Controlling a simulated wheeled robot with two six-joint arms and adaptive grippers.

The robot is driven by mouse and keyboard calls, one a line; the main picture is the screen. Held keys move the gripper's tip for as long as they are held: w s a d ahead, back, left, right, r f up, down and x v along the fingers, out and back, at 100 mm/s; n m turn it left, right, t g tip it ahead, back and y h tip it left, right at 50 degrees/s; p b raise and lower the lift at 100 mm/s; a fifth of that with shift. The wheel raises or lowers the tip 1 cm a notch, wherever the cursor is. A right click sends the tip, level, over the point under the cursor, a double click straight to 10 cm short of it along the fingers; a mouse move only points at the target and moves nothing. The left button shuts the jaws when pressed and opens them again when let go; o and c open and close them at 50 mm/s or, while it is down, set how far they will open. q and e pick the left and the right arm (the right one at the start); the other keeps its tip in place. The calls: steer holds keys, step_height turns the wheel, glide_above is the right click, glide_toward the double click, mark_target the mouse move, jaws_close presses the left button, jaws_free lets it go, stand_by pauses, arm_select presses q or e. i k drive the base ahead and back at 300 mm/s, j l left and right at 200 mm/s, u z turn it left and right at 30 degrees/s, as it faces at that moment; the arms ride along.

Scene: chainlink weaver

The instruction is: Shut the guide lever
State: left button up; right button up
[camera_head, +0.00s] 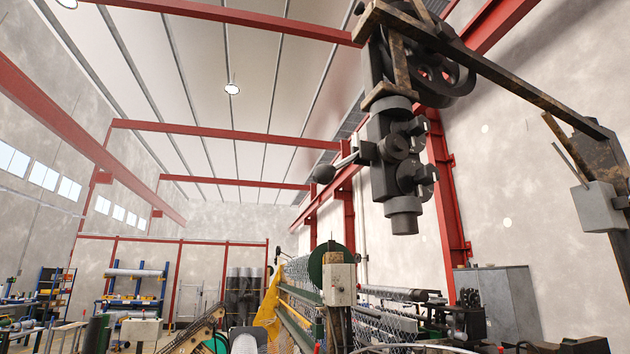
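A lever with a dark rounded knob (325,173) sticks out to the left from the dark block of the overhead machine head (392,165). It is the only clear lever in view and looks like the guide lever. Its rod slopes slightly, with the knob end lower. I cannot tell from this view whether this position is open or shut. Neither of my grippers can be made out in the picture, and nothing touches the lever.
The head hangs from a rusty beam frame (500,75) with a large wheel. Below stands the weaving machine with wire mesh (375,325), a green disc (330,260) and a control box (339,285). A grey cabinet (505,300) stands at right. Open air surrounds the knob.

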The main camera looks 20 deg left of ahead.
mark_target(324, 175)
steer(key=j+z, duration=0.2)
steer(key=z, duration=0.25)
steer(key=i+j+z, duration=0.1)
steer(key=j+z, duration=0.15)
steer(key=z, duration=0.15)
steer(key=j+z, duration=0.2)
steer(key=z, duration=0.25)
steer(key=j+z, duration=0.1)
steer(key=j, duration=0.35)
steer(key=k+j+z, duration=0.1)
steer(key=j, duration=0.3)
steer(key=k+j+z, duration=0.1)
steer(key=j, duration=0.35)
steer(key=k+j+z, duration=0.1)
steer(key=j, duration=0.3)
steer(key=k+j+z, duration=0.1)
steer(key=j, duration=0.3)
steer(key=k, duration=0.1)
